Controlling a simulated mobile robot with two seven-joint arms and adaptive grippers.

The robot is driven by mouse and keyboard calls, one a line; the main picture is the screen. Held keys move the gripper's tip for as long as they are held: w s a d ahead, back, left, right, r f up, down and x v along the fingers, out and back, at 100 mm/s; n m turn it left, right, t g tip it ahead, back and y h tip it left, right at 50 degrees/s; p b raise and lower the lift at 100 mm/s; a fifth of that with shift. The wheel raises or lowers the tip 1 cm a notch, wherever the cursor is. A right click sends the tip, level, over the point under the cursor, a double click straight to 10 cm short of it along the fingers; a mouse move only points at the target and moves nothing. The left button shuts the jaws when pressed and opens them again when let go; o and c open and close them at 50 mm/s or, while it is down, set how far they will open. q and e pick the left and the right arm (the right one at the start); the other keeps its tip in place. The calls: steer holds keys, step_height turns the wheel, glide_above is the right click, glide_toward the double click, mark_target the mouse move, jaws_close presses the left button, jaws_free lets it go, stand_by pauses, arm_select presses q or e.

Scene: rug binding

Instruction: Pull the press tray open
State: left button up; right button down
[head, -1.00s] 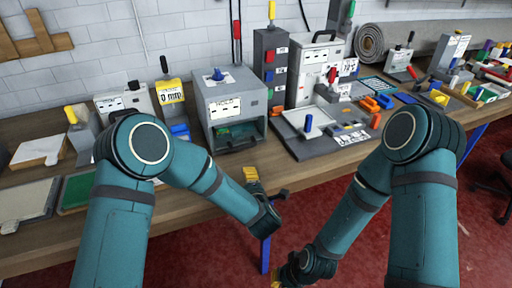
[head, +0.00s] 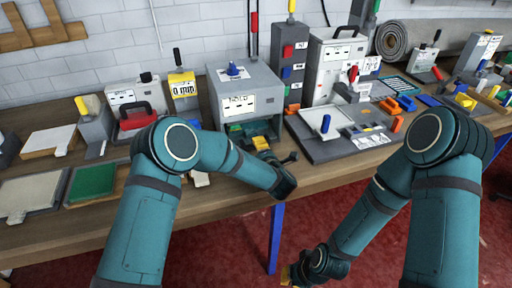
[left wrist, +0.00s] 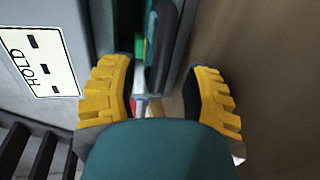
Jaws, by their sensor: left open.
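The press (head: 219,100) is a grey box with a "HOLD" label and a blue knob on top. Its tray sits in the low front opening, with a dark bar handle (left wrist: 163,50) that shows in the left wrist view. My left gripper (head: 260,143) is at the front of this opening and partly hides the tray in the head view. In the left wrist view its yellow fingers (left wrist: 160,92) are spread, with the handle between them and just ahead. Whether they touch it I cannot tell. My right gripper (head: 288,274) hangs low, mostly hidden by its wrist.
A grey column with coloured switches (head: 293,60) stands right of the press. A flat grey fixture with a white plate (head: 318,122) lies further right.

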arm_select(q)
steer(key=shift+x, duration=1.55)
arm_select(e)
steer(key=shift+f, duration=0.1)
arm_select(q)
jaws_close()
